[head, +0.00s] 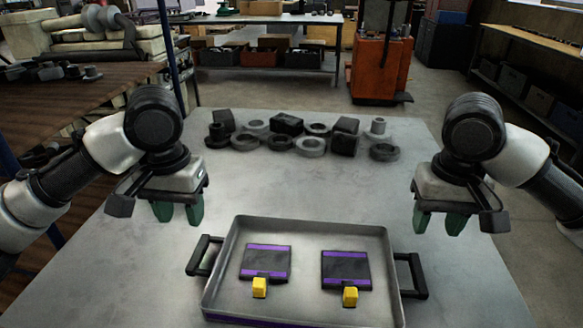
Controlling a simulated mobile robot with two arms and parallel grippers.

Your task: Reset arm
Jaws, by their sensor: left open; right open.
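My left gripper (178,212) hangs over the left part of the grey table (130,262), green fingers down, open and empty. My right gripper (438,222) hangs over the right part of the table, also open and empty. Both are apart from the metal tray (312,227) between them, each above and outside one side of it. In the tray lie two dark pads with purple stripes, a left pad (266,262) and a right pad (345,269). A yellow block (259,287) sits at the front edge of the left pad, and another yellow block (350,297) at the right pad's.
The tray has a black left handle (203,255) and right handle (417,276). Several dark and grey rings and blocks (310,147) stand along the table's back. The table between them and the tray is clear. An orange cabinet (380,68) stands on the floor behind.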

